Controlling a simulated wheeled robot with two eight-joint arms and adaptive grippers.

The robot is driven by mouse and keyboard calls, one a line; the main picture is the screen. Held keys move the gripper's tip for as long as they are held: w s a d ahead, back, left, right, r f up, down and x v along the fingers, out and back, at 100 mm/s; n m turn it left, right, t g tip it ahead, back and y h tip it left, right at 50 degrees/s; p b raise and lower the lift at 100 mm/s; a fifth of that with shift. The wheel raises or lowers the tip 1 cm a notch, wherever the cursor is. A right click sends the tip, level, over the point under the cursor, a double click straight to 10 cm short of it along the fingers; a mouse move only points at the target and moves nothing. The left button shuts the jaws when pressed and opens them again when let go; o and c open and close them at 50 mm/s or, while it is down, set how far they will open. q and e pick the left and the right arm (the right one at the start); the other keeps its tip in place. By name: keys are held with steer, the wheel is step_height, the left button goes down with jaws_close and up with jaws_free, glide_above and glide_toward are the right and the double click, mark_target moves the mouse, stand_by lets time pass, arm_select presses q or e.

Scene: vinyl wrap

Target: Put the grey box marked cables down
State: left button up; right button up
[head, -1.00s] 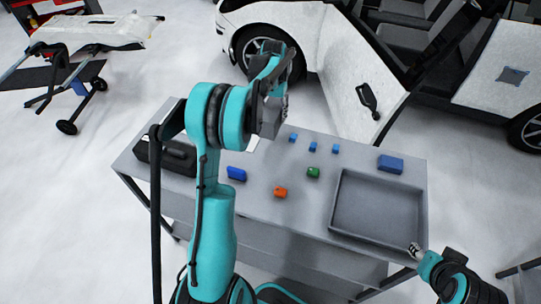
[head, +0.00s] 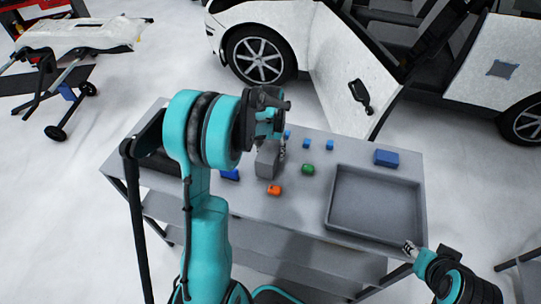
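A grey box (head: 267,161) hangs from my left gripper (head: 281,149) over the middle of the table (head: 240,206). The fingers show at its right side and appear shut on it. The box is low, near the tabletop; I cannot tell whether it touches. No marking can be read on it. My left arm hides part of the gripper. My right gripper (head: 409,247) is at the front right corner of the grey tray, apart from the grey box; its fingers are too small to read.
A shallow, empty grey tray (head: 333,207) lies at the right of the table. A dark case (head: 155,163) is partly hidden at left. A car door (head: 345,80) stands open behind.

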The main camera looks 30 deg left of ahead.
arm_select(q)
steer(key=shift+f, duration=0.6)
steer(key=shift+f, duration=0.1)
steer(key=o, duration=1.7)
steer(key=shift+o, duration=0.2)
